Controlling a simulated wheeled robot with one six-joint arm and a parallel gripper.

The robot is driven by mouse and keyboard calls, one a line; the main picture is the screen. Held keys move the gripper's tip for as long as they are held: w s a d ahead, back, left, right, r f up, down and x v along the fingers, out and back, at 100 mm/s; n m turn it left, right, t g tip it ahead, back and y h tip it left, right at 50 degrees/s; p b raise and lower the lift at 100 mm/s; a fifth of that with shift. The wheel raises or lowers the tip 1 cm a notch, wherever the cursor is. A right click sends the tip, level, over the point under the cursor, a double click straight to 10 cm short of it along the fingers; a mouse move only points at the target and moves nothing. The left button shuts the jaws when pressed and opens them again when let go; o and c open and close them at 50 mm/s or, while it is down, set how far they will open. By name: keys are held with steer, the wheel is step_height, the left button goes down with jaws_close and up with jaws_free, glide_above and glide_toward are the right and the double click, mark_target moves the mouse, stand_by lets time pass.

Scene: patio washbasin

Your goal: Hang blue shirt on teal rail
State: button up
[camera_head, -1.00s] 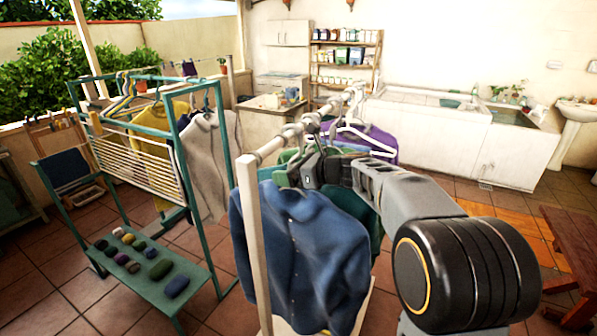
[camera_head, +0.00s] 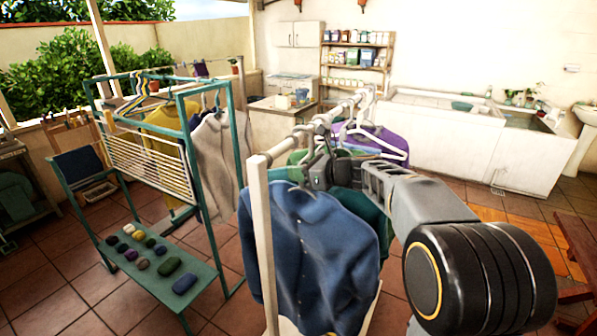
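The blue shirt (camera_head: 315,255) hangs in the centre foreground at the near end of the white rack (camera_head: 262,240). My gripper (camera_head: 318,172) is at the top of the shirt, by its collar and hanger, just below the white rail. The fingers overlap the hanger area, and I cannot tell whether they are closed on it. The teal rail is the top of the teal rack (camera_head: 209,160) to the left. It carries a yellow shirt (camera_head: 168,120), a grey-white shirt (camera_head: 212,165) and several hangers. A gap of floor lies between the two racks.
Green and purple garments (camera_head: 375,140) hang behind the blue shirt on the white rack. The teal rack's lower shelf (camera_head: 150,262) holds several small rolled bundles. A wooden bench (camera_head: 580,255) stands at right. Tiled floor is open at front left.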

jaws_close()
steer(key=shift+r, duration=0.15)
steer(key=shift+r+p, duration=1.45)
steer(key=s+d+p, duration=0.3)
steer(key=s+d, duration=0.7)
steer(key=d, duration=0.5)
steer(key=s+d+p, duration=0.2)
steer(key=s+d, duration=0.8)
steer(key=d, duration=0.5)
steer(key=shift+r+p, duration=0.4)
steer(key=shift+r, duration=0.05)
